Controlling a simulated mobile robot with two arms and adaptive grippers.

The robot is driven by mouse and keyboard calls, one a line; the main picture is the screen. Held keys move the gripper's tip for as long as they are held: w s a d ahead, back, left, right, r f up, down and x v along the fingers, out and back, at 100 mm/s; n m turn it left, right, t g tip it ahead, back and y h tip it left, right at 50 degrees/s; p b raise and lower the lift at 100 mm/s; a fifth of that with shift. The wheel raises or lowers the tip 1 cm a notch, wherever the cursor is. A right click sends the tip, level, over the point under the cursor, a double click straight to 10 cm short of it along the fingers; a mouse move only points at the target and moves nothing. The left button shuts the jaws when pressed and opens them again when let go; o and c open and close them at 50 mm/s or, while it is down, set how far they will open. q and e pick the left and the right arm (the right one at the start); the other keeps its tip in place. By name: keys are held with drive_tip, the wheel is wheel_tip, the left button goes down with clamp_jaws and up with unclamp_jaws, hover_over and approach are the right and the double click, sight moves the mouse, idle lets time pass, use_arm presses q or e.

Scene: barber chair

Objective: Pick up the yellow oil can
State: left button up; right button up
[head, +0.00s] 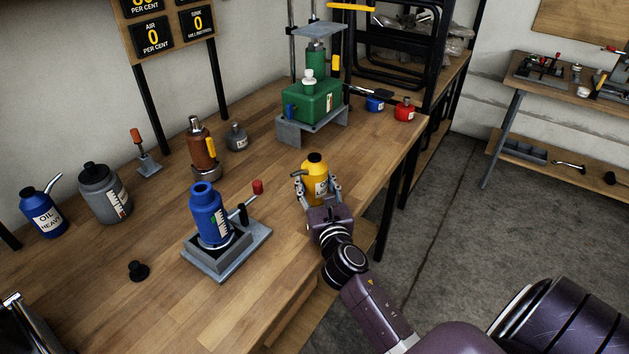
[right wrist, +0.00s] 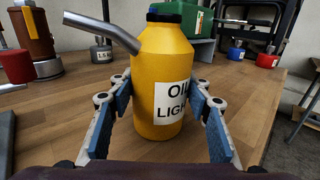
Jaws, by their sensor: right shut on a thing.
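The yellow oil can (head: 316,184) is upright near the right front edge of the wooden workbench. It has a dark cap, a grey spout and a white label. In the right wrist view, the yellow oil can (right wrist: 165,75) fills the middle, its label reading "OIL LIGHT" in part and its spout pointing left. My right gripper (head: 318,190) is shut on the can, with a blue-padded finger on each side of its body. The can's base appears at the bench top; I cannot tell whether it touches. My left gripper is not clearly seen.
On the workbench (head: 165,225), a blue bottle jack (head: 210,228) stands in a grey tray left of the can. A green press (head: 312,100) stands behind. A blue oil can (head: 42,213) and a grey can (head: 104,196) are far left. Open floor lies right.

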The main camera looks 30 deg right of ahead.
sight(315, 157)
drive_tip(key=shift+r, duration=0.15)
wheel_tip(315, 157, up, 10)
drive_tip(key=p, duration=0.3)
drive_tip(key=shift+f, duration=0.25)
use_arm(q)
wheel_tip(315, 157, up, 5)
drive_tip(key=shift+w+d+f+p, duration=0.1)
drive_tip(key=shift+f+p, duration=0.1)
drive_tip(key=shift+p, duration=0.6)
use_arm(e)
wheel_tip(315, 157, up, 10)
drive_tip(key=shift+r, duration=0.2)
